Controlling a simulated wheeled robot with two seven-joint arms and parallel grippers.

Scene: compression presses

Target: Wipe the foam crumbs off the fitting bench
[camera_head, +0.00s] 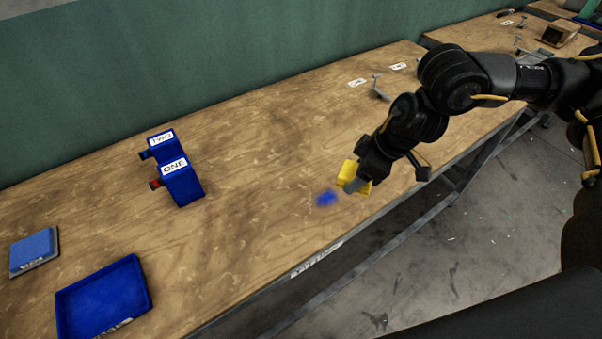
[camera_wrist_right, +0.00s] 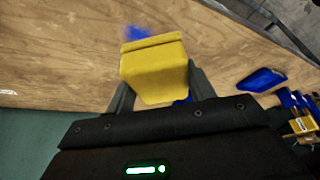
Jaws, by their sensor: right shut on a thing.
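My right gripper (camera_head: 357,188) is shut on a yellow sponge-like block (camera_head: 349,173), held over the wooden bench (camera_head: 260,150) towards its front edge. In the right wrist view the block (camera_wrist_right: 155,72) sits between the two fingers. A small patch of blue crumbs (camera_head: 326,198) lies on the bench just left of the block. The blue patch (camera_wrist_right: 135,33) also shows beyond the block in the right wrist view, partly hidden by it. I cannot tell whether the block touches the bench. My left gripper is not in view.
Two blue holders labelled TWO (camera_head: 160,143) and ONE (camera_head: 181,184) stand left of centre. A blue tray (camera_head: 148,285) and a blue pad (camera_head: 33,250) lie at the lower left. Small metal fittings (camera_head: 380,90) stand at the back. A green wall (camera_head: 150,70) runs behind the bench.

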